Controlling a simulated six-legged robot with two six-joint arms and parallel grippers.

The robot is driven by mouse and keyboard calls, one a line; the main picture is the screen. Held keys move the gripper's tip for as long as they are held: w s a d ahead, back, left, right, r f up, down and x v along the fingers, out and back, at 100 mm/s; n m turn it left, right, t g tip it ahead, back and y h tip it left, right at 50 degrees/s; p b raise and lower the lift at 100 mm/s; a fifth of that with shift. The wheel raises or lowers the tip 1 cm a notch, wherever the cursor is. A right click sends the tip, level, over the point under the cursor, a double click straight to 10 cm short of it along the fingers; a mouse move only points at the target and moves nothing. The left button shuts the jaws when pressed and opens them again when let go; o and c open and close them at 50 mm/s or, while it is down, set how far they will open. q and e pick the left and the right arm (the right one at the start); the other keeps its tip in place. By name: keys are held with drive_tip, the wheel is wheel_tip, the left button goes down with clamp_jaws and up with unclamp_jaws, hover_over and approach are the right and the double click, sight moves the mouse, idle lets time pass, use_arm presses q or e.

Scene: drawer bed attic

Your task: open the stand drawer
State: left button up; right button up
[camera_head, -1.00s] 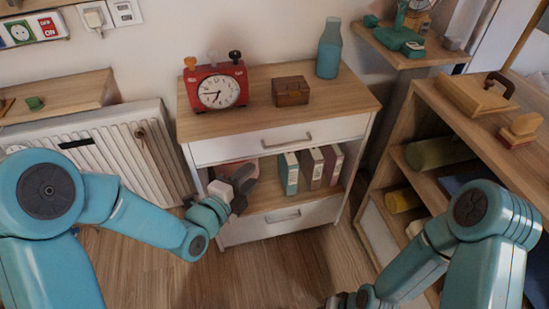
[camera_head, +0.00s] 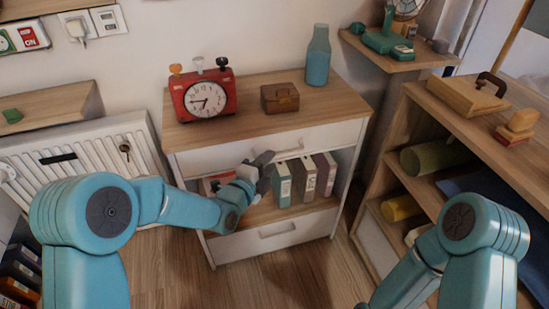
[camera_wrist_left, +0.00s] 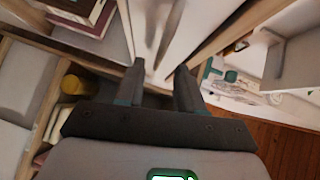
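The wooden stand (camera_head: 255,118) has a white upper drawer (camera_head: 220,158), an open shelf and a white lower drawer (camera_head: 245,242) with a pale handle (camera_head: 277,229). Both drawers look closed. My left gripper (camera_head: 262,163) is in front of the open shelf, just under the upper drawer's front, and hides part of that front. The upper drawer's handle is hard to make out behind it. In the left wrist view the left gripper (camera_wrist_left: 160,82) has its two dark fingers apart, with pale surfaces beyond them and nothing clearly held. My right gripper is out of view.
A red clock (camera_head: 205,95), a small wooden box (camera_head: 280,98) and a blue bottle (camera_head: 318,58) stand on top. Binders (camera_head: 305,178) fill part of the shelf. A radiator (camera_head: 85,160) is at left, a wooden shelf unit (camera_head: 480,130) at right.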

use_arm(q)
drive_tip(key=x, duration=0.4)
clamp_jaws()
idle(1.4)
